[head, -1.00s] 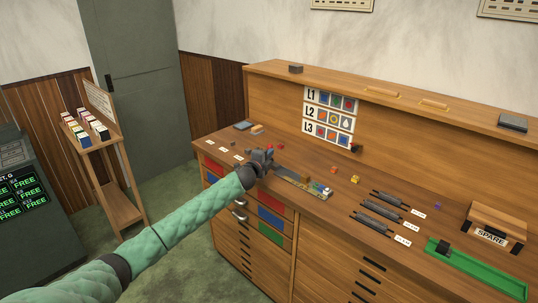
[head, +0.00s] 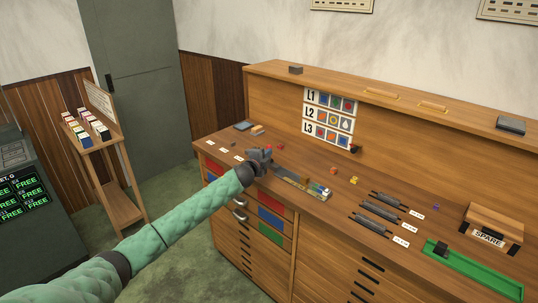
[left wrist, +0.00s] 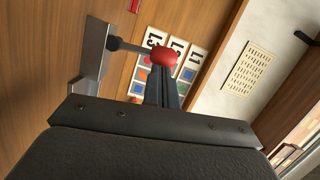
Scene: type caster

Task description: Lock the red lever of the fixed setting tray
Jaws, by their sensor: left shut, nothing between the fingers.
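The setting tray (head: 305,186) is a long narrow strip on the bench top, with small coloured pieces at its right end. My left gripper (head: 263,154) is at the tray's left end and covers part of it. In the left wrist view, the red lever knob (left wrist: 164,58) sits on a dark rod that comes from a grey metal bracket (left wrist: 93,60). The shut, empty left fingers (left wrist: 168,85) point at the knob and look very close to it; I cannot tell whether they touch. The lever is not clear in the head view. My right gripper is not in view.
Dark bar-shaped tools (head: 378,213) lie to the right with labels. A green tray (head: 475,272) is at the far right. Small orange (head: 333,169) and yellow (head: 354,181) pieces lie behind the setting tray. A chart of coloured symbols (head: 329,117) is on the back panel.

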